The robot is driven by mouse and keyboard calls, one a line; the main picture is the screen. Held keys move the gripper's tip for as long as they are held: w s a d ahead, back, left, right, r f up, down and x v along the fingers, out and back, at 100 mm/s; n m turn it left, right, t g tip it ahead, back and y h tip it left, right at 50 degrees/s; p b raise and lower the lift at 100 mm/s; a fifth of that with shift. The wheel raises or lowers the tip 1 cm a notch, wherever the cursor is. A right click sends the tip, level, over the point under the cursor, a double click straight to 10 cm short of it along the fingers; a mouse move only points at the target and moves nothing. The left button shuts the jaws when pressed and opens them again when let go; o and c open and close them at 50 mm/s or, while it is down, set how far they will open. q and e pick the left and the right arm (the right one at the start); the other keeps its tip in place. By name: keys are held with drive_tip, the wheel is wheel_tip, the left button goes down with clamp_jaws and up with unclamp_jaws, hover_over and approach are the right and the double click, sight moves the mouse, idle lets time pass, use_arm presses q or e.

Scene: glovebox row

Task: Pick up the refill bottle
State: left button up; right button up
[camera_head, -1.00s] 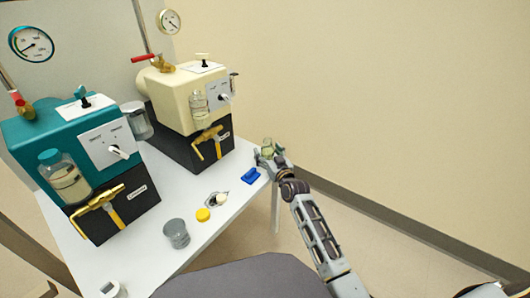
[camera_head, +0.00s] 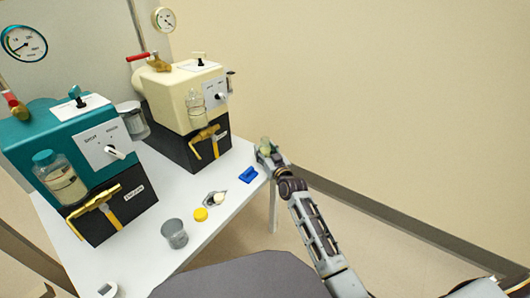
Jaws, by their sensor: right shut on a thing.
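A small clear bottle with a pale greenish tint (camera_head: 264,143), which looks like the refill bottle, is at the right end of the white table. My right gripper (camera_head: 267,150) is shut on it at the table's far right edge. The fingers hide part of the bottle, and I cannot tell whether it is clear of the tabletop. My left gripper is not in view.
A teal machine (camera_head: 58,138) and a cream machine (camera_head: 177,97) stand on the white table (camera_head: 150,236). A blue block (camera_head: 248,175), a yellow cap (camera_head: 200,214) and a grey cup (camera_head: 174,233) lie near the front edge. A beige wall is behind.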

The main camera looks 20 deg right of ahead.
sight(265, 138)
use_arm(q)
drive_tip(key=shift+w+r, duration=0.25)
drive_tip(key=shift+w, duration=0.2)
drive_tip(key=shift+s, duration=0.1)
use_arm(e)
drive_tip(key=shift+r, duration=0.25)
drive_tip(key=shift+r+p, duration=0.5)
drive_tip(key=shift+r, duration=0.15)
drive_tip(key=shift+r+p, duration=0.4)
drive_tip(key=shift+r, duration=0.35)
drive_tip(key=shift+r+p, duration=0.7)
drive_tip(key=shift+r, duration=0.75)
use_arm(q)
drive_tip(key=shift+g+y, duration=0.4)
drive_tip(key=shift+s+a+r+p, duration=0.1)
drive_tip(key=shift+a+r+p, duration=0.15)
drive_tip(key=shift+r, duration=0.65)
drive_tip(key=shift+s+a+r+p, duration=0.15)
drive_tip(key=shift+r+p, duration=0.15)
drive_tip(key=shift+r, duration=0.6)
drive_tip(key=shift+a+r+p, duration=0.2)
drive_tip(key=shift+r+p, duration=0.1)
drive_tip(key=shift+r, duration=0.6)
use_arm(e)
drive_tip(key=shift+r, duration=1.9)
